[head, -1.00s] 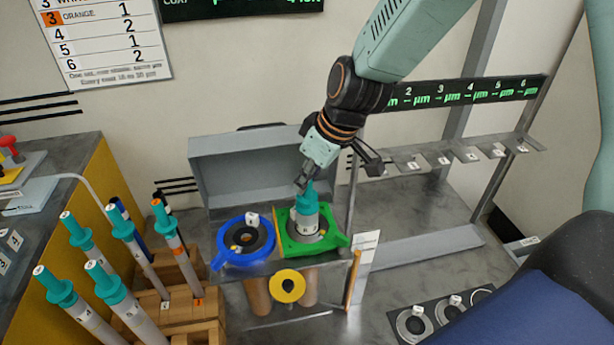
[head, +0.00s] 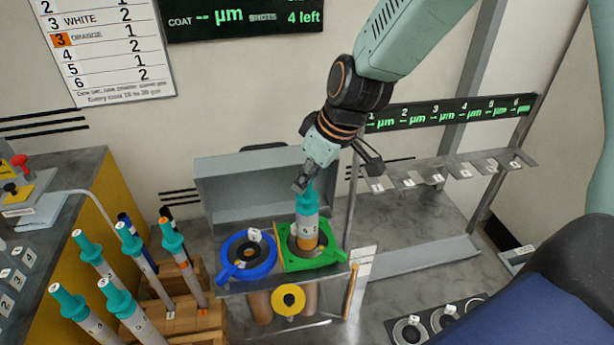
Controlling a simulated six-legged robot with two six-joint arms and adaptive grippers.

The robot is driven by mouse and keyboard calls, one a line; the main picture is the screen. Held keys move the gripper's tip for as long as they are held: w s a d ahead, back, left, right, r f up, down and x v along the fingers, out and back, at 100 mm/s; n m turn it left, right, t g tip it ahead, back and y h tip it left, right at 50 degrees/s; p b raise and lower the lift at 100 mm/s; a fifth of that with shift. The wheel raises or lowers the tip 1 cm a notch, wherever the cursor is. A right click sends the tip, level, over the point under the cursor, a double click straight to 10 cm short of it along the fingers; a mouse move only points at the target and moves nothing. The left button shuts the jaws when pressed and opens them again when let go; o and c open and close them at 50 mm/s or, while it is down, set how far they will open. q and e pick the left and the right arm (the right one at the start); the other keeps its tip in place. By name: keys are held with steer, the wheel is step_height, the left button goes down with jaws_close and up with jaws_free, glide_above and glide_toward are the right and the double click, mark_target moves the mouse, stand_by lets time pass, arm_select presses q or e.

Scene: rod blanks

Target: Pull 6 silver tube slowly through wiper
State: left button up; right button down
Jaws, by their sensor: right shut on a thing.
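My right gripper (head: 303,184) is shut on the teal top of a silver tube (head: 307,215). The tube stands upright in the opening of the green wiper (head: 291,264), with its lower part hidden inside. Its small label is too small to read surely, and an orange band shows on it just above the wiper. My left gripper is not in view.
A blue ring holder (head: 228,272) sits left of the green wiper. Several teal-topped tubes stand in a wooden rack (head: 205,322) at left. A slotted metal rail (head: 440,172) is at right. A grey box (head: 225,188) stands behind the wiper. A numbered display (head: 450,111) hangs above the rail.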

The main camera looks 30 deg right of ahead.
steer(key=shift+r+p, duration=1.3)
steer(key=shift+r, duration=0.25)
step_height(320, 180, up, 11)
steer(key=p, duration=1)
stand_by(0.5)
step_height(320, 180, up, 10)
steer(key=p, duration=0.9)
stand_by(0.8)
steer(key=shift+r, duration=0.15)
step_height(320, 180, up, 3)
steer(key=p, duration=0.3)
steer(key=shift+r, duration=0.15)
stand_by(0.9)
